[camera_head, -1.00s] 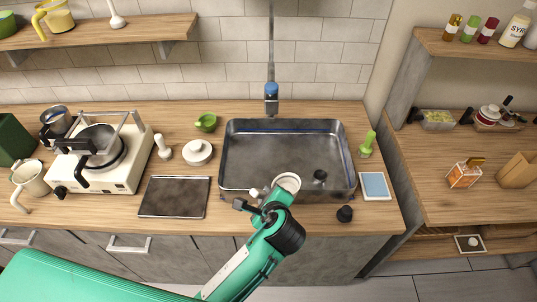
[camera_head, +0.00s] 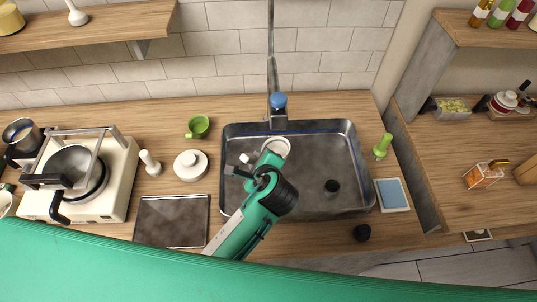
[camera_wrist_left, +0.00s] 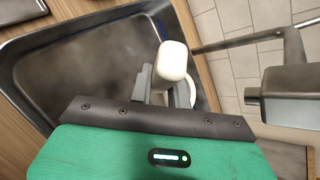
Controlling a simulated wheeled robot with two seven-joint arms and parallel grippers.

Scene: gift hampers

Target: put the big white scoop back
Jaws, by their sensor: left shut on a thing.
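My left gripper (camera_head: 262,161) is shut on the big white scoop (camera_head: 277,146) over the left part of the sink (camera_head: 361,172). The scoop's round white cup shows beyond the fingers, and a small white end shows on their left. In the left wrist view the gripper (camera_wrist_left: 163,92) has a rounded white part of the scoop (camera_wrist_left: 172,60) between its fingers; part of the cup shows behind them. The fingers hide the middle of the scoop. My right gripper is in neither view.
The tap (camera_head: 278,103) stands behind the sink. A white lidded dish (camera_head: 190,165), a white knobbed tool (camera_head: 150,163) and a green cup (camera_head: 199,126) are on the counter left of it. A wall shelf (camera_head: 110,30) holds another white long-necked thing (camera_head: 77,14).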

